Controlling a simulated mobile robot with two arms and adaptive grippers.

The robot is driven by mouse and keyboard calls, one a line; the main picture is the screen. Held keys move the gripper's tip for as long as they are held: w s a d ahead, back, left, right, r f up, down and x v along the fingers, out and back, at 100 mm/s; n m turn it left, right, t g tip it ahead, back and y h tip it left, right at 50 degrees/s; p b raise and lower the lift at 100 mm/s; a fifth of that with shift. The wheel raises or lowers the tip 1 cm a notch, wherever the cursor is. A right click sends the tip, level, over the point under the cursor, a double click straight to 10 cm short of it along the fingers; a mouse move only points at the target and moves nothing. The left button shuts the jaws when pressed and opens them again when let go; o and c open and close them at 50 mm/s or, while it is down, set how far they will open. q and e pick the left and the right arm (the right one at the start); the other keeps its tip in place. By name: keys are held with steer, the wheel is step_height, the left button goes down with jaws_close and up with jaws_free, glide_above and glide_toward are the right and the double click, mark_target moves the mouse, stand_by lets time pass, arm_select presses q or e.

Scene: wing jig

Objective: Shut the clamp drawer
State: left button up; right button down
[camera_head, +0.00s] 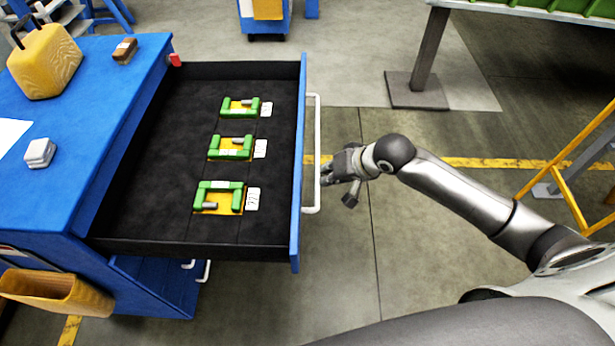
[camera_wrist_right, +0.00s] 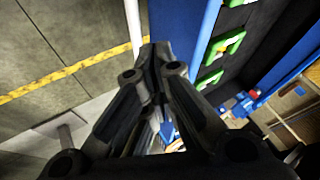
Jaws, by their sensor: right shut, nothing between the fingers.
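The clamp drawer (camera_head: 180,238) is pulled far out of the blue cabinet (camera_head: 75,118) on the left in the head view. It has a dark lining, a blue front panel (camera_head: 299,160) and a long white handle (camera_head: 314,110). Three green clamps (camera_head: 218,196) lie inside in a row, each on a yellow patch beside a small white tag. My right gripper (camera_head: 325,172) is shut and empty at the outer side of the handle, close to its middle. Whether it touches cannot be told. In the right wrist view its fingers (camera_wrist_right: 158,50) point toward the white handle (camera_wrist_right: 134,22). My left gripper is not in view.
On the cabinet top stand a yellow wood-grain block (camera_head: 45,62), a brown brush-like item (camera_head: 125,50) and a white block (camera_head: 40,153). A tan bin (camera_head: 60,290) hangs at the cabinet's front. A yellow rail (camera_head: 568,185) stands at right. Floor around the handle is clear.

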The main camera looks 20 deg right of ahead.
steer(key=p+x, duration=0.1)
steer(key=x, duration=0.7)
steer(key=shift+w+f, duration=0.25)
steer(key=shift+w, duration=0.05)
steer(key=shift+a, duration=0.15)
